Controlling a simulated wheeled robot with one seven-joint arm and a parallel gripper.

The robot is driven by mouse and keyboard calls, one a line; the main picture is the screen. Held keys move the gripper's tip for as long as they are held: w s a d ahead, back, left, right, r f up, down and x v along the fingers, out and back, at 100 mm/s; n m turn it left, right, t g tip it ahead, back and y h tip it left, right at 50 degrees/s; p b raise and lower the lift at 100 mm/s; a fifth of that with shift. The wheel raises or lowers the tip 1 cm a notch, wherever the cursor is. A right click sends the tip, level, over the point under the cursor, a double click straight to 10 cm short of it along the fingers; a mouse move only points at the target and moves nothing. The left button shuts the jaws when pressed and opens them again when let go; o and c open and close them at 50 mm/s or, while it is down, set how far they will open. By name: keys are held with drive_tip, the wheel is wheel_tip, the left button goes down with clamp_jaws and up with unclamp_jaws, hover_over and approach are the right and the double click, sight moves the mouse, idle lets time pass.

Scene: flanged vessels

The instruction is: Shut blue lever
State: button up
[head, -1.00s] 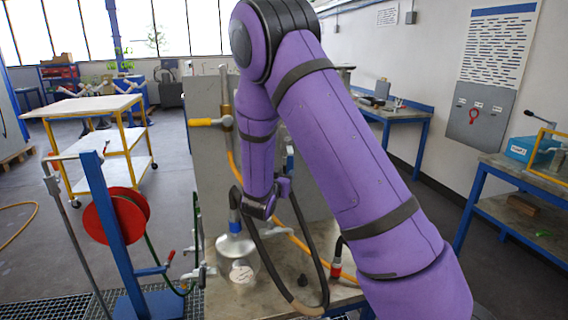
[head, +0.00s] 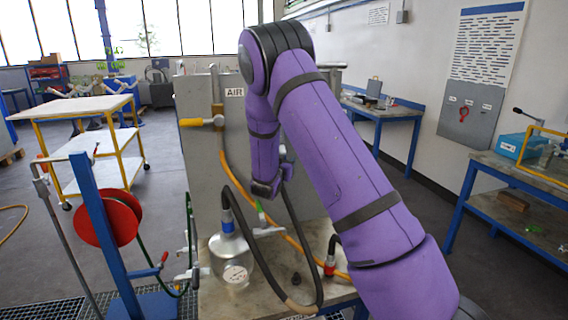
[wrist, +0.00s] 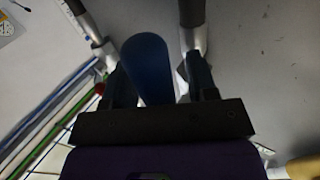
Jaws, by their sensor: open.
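A blue lever handle (wrist: 150,65) with a rounded end shows in the wrist view, between the two fingers of my gripper (wrist: 145,42). The fingers are apart, and a gap shows on each side of the handle, so they are not closed on it. How far it lies in depth from the fingertips is hard to tell. In the head view my arm and wrist cover the gripper and most of the area around it, and I cannot make out the lever there with certainty.
A glass vessel (head: 233,262) with a dark hose stands on the bench (head: 215,302), left of my wrist. A yellow-handled valve (head: 202,121) is on the grey panel (head: 188,95). A red hose reel (head: 108,218) on a blue post stands left.

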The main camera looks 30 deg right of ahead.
drive_tip(key=shift+c, duration=0.5)
clamp_jaws()
drive_tip(key=shift+a, duration=0.15)
drive_tip(key=w+a+r+m+y, duration=0.2)
drive_tip(key=a+r+m+y, duration=0.4)
drive_tip(key=m+y, duration=0.4)
drive_tip(key=shift+a+r+m+g+y, duration=0.35)
drive_tip(key=shift+a+m, duration=0.25)
drive_tip(key=shift+a, duration=0.2)
drive_tip(key=shift+w, duration=0.15)
idle(0.3)
